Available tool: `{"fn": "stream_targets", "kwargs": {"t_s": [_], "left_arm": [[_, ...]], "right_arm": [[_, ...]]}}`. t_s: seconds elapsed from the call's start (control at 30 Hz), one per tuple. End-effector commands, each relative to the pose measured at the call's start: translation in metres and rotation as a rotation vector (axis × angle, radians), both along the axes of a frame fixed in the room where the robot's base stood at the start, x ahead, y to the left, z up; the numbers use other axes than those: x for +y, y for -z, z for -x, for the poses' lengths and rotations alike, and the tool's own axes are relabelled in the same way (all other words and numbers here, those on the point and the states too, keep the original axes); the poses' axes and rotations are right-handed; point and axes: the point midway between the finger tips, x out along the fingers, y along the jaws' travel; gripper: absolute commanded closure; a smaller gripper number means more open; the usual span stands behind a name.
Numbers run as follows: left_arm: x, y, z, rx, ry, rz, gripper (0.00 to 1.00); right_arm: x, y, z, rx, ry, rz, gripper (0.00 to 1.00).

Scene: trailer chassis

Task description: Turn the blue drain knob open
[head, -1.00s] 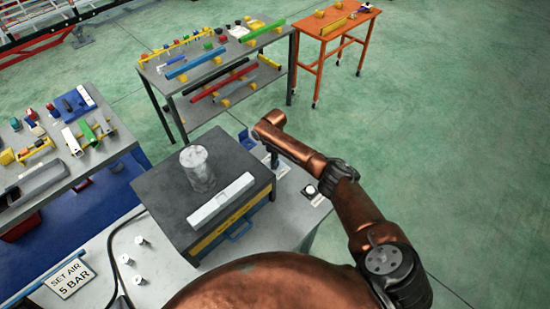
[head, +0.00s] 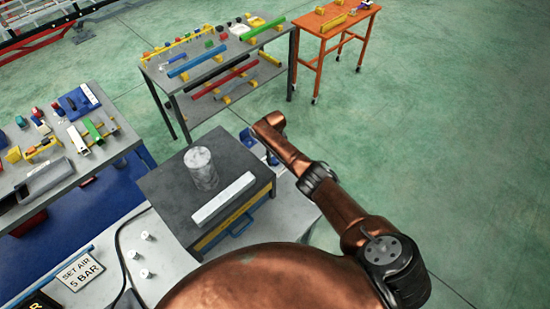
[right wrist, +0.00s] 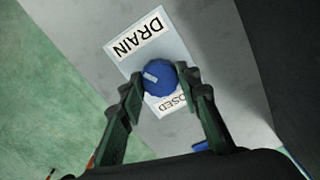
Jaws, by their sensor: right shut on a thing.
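The blue drain knob (right wrist: 158,78) is round with a short white mark on the left part of its face. It sits on a pale plate (right wrist: 182,50) with a DRAIN label above it and a partly hidden label ending in "OSED" below. My right gripper (right wrist: 160,80) has its two fingers on either side of the knob, shut on it. In the head view, my right gripper (head: 272,157) points down at the bench's far right side, mostly behind my arm, and the knob cannot be made out there. My left gripper is not in view.
A dark-topped block (head: 168,188) with a grey cylinder (head: 201,168) and a pale bar (head: 223,199) stands left of my right arm. A sign reading SET AIR 5 BAR (head: 80,269) and several small pale knobs are at lower left. Green floor on the right is clear.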

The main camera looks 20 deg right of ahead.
Motion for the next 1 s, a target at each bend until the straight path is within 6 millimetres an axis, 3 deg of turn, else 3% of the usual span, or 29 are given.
{"fn": "stream_targets", "kwargs": {"t_s": [0.5,1.0], "left_arm": [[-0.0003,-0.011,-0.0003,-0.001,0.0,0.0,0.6],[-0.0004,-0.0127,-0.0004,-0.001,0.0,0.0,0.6]], "right_arm": [[0.0,-0.0018,-0.001,-0.002,0.392,0.0,0.93],[-0.0006,-0.0021,-0.002,-0.005,0.5,0.002,0.93]]}}
